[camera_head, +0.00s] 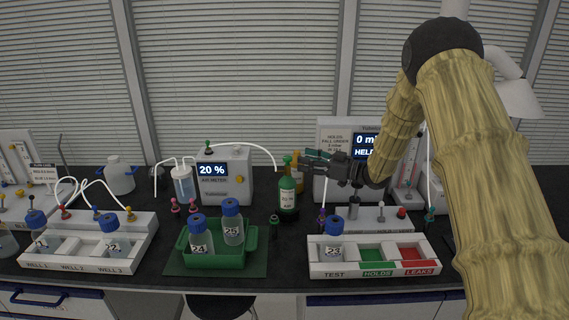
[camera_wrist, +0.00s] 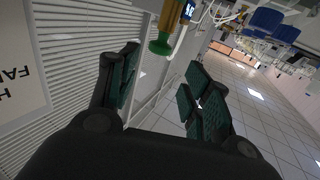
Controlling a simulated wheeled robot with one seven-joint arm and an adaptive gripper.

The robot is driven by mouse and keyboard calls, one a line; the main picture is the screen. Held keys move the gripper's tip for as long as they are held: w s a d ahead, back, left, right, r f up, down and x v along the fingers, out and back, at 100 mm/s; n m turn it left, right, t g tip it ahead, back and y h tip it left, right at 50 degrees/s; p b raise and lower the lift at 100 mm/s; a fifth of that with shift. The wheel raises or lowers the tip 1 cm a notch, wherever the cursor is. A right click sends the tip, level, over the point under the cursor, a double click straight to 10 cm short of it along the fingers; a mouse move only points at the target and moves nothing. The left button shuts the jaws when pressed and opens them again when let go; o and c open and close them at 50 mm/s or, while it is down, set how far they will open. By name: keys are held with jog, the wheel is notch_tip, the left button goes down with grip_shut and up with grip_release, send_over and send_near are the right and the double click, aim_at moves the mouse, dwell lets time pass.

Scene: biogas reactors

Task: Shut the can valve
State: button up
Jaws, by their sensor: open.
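A green can (camera_head: 287,198) with a pale label stands upright behind the green tray, near the middle of the bench. Its top is close below and left of my gripper; I cannot make out a separate valve or its setting. An orange-yellow can (camera_head: 297,168) stands just behind it, partly hidden. My gripper (camera_head: 312,160) points left above the bench, open and empty, beside the tops of these cans. In the wrist view my gripper (camera_wrist: 163,75) has its dark green pads spread apart. A yellow body with a green end (camera_wrist: 160,46) shows beyond the fingertips, not between them.
The green tray (camera_head: 250,252) holds bottles 24 and 25. The white TEST/HOLDS/LEAKS rack (camera_head: 372,270) holds bottle 23. A white air meter (camera_head: 226,178) reads 20 %. A pressure display stands behind my gripper. The well rack (camera_head: 88,262) is at left. Tubing arches left of the cans.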

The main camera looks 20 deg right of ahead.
aim_at(288, 157)
jog(key=shift+f+p+x, duration=0.15)
jog(key=shift+p+x, duration=0.2)
jog(key=shift+x, duration=0.95)
jog(key=shift+f+p+x, duration=0.2)
jog(key=shift+p+x, duration=0.15)
jog(key=shift+x, duration=0.95)
jog(key=shift+f+p+x, duration=0.15)
jog(key=shift+p+x, duration=0.2)
jog(key=shift+x, duration=0.95)
jog(key=shift+w+d, duration=0.15)
jog(key=c, duration=1)
